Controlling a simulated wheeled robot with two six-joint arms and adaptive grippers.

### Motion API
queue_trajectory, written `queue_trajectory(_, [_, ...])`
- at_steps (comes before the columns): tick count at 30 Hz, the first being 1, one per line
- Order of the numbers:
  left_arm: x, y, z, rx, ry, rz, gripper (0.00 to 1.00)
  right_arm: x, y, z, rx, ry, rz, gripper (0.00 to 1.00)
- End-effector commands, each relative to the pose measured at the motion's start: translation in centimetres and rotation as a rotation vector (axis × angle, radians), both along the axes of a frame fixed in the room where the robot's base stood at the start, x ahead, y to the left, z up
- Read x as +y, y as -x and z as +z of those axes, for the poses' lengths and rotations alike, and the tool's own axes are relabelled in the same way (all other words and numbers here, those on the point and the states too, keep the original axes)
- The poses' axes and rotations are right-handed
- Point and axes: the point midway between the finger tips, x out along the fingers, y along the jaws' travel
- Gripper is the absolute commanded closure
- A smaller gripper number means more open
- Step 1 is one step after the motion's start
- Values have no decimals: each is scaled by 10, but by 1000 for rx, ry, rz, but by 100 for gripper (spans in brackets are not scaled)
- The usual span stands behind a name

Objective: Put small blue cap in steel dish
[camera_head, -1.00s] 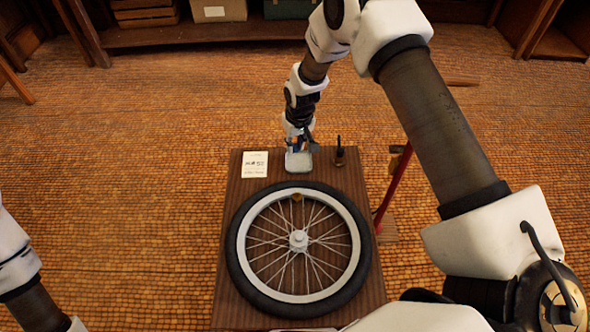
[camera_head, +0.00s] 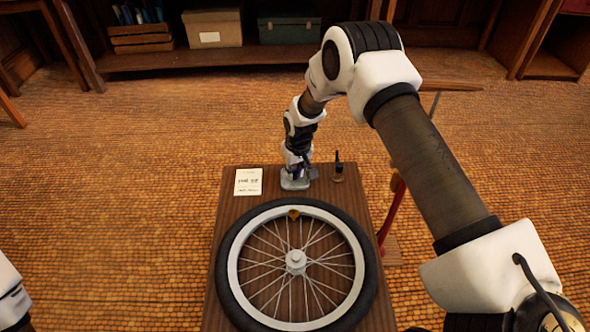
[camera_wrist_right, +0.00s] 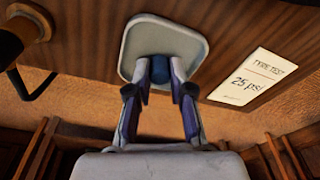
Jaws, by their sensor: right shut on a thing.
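The small blue cap (camera_wrist_right: 160,74) is between the fingertips of my right gripper (camera_wrist_right: 158,88), which is shut on it. The steel dish (camera_wrist_right: 150,32) is a pale grey, rounded square in the right wrist view, beyond the fingertips, with the cap overlapping its near part. In the head view my right gripper (camera_head: 297,178) points down at the dish (camera_head: 288,185), near the board's far edge, and hides part of it. I cannot tell whether the cap touches the dish. My left gripper is out of view; only a bit of that arm shows at the left edge.
A spoked wheel (camera_head: 234,262) with a black tyre covers most of the wooden board (camera_head: 222,215). A white card (camera_head: 248,182) lies left of the dish, and a small dark upright item (camera_head: 338,168) stands right of it. Boxes stand on a shelf behind.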

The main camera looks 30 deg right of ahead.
Motion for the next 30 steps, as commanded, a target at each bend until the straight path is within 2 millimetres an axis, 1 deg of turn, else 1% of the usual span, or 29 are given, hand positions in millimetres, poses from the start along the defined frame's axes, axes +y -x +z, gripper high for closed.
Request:
queue_trajectory(1, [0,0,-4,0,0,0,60,0,0,-5,0,0,0,92])
queue_trajectory(2, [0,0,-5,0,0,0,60,0,0,-5,0,0,0,92])
queue_trajectory(10, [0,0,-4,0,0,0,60,0,0,-5,0,0,0,92])
queue_trajectory(11, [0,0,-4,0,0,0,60,0,0,-5,0,0,0,68])
queue_trajectory(12, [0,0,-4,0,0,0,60,0,0,-5,0,0,0,54])
queue_trajectory(13, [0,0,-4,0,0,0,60,0,0,-5,0,0,0,50])
queue_trajectory(23, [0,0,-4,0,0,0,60,0,0,-2,-1,0,0,50])
queue_trajectory(26, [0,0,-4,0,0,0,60,0,1,9,-1,-1,-1,50])
queue_trajectory(29, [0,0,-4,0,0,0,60,0,4,31,-4,-1,0,50])
queue_trajectory(30, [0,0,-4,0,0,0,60,0,5,41,-4,-1,0,50])
